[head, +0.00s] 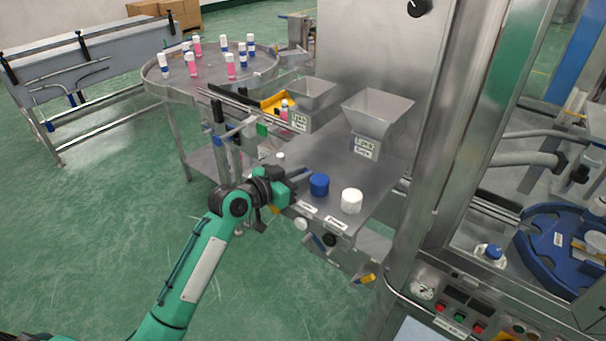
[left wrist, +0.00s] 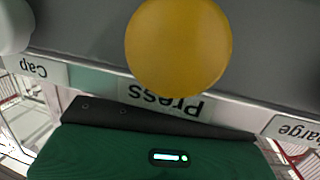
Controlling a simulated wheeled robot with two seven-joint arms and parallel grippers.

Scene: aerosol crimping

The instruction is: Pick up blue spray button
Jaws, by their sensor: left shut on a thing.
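The blue spray button (head: 319,184), a short blue cylinder, stands upright on the grey steel machine table (head: 385,165), near its front edge. My left gripper (head: 307,178) reaches in from the left and is shut on it. The fingertips are small and partly hidden in the head view. The left wrist view shows neither the fingertips nor the blue button. A white cylinder (head: 351,201) stands just right of the blue one. My right gripper is not in view.
In the left wrist view, a yellow knob (left wrist: 178,45) sits by a "Press" label, with a white knob (left wrist: 14,27) by "Cap". Two steel hoppers (head: 376,115) stand behind the button. A round table (head: 212,72) with several bottles stands farther back. A steel column (head: 450,130) rises right.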

